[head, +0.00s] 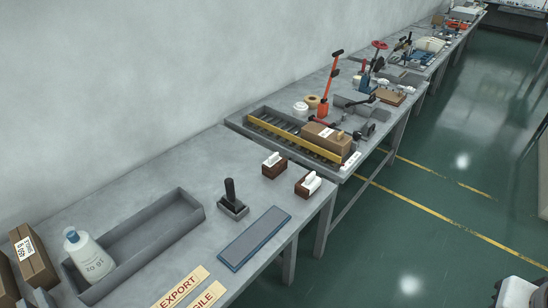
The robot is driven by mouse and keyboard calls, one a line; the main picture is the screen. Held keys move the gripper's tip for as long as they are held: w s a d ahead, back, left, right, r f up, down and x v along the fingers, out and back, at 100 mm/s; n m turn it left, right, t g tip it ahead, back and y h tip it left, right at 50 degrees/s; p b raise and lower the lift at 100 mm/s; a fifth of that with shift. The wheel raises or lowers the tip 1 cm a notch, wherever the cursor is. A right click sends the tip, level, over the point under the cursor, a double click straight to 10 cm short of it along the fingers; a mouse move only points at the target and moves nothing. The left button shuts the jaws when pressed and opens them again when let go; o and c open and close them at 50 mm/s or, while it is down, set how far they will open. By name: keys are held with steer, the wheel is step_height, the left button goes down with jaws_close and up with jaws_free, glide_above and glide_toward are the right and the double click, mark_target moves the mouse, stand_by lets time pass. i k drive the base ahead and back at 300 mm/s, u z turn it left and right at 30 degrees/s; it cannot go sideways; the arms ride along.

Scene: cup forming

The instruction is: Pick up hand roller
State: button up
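A tool with a thick black handle (230,189) stands upright on the near table and looks like the hand roller. Its lower end sits in a small grey holder (234,212), so I cannot make out the roller itself. A flat blue-edged pad (254,238) lies just to its right and nearer the table's front edge. My gripper is not in view.
Two brown blocks with white handles (273,165) (308,185) stand right of the tool. A long grey tray (150,240), a white bottle (88,255) and a brown box (35,258) are left. Stencils (180,288) lie in front. Green floor (400,240) is clear.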

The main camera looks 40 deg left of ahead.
mark_target(231, 195)
steer(key=u, duration=0.65)
steer(key=i, duration=1.2)
steer(key=u, duration=1)
steer(key=i, duration=0.3)
steer(key=u, duration=0.2)
steer(key=k, duration=0.7)
steer(key=u, duration=0.2)
steer(key=i, duration=0.75)
steer(key=z, duration=0.15)
